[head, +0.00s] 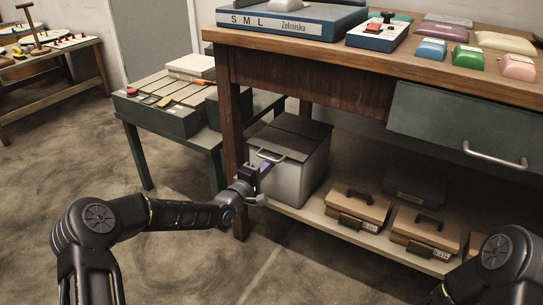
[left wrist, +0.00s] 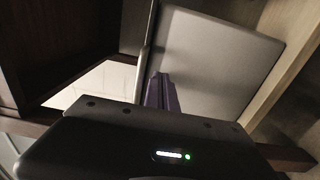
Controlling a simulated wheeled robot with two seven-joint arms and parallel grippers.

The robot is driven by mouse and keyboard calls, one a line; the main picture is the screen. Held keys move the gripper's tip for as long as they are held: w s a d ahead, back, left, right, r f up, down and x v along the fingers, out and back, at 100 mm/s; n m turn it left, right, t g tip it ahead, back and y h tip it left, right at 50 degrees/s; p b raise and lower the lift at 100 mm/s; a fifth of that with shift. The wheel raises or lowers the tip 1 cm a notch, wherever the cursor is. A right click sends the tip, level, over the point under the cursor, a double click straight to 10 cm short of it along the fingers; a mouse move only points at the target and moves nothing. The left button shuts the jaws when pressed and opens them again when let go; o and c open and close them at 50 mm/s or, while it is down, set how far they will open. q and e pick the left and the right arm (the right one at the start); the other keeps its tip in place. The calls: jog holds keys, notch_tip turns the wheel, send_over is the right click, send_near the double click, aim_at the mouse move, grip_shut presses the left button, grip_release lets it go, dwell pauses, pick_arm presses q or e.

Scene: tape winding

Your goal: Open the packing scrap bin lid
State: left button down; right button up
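The packing scrap bin (head: 300,178) is a light grey box on the lower shelf under the workbench, at its left end. Its darker grey lid (head: 290,135) lies down over the top, with a pale bar handle (head: 270,156) at the front edge. My left gripper (head: 265,168) is at the bin's front, just below the handle. In the left wrist view its purple fingers (left wrist: 160,90) look close together, in front of a grey bin panel (left wrist: 215,55). Whether they touch the handle is unclear. My right gripper is out of view; only part of that arm shows at lower right.
The workbench top (head: 330,48) overhangs the bin, and its leg (head: 231,130) stands close to the bin's left. Brown cases (head: 357,207) sit right of the bin on the shelf. A low green table (head: 170,115) stands left. The floor in front is clear.

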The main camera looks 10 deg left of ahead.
pick_arm(q)
jog(key=shift+r, duration=0.1)
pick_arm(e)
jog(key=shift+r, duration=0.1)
pick_arm(q)
jog(key=shift+r+p, duration=2.6)
jog(key=shift+r, duration=2.3)
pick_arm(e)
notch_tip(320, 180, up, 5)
pick_arm(q)
jog(key=shift+w+d, duration=0.1)
jog(key=shift+w, duration=0.05)
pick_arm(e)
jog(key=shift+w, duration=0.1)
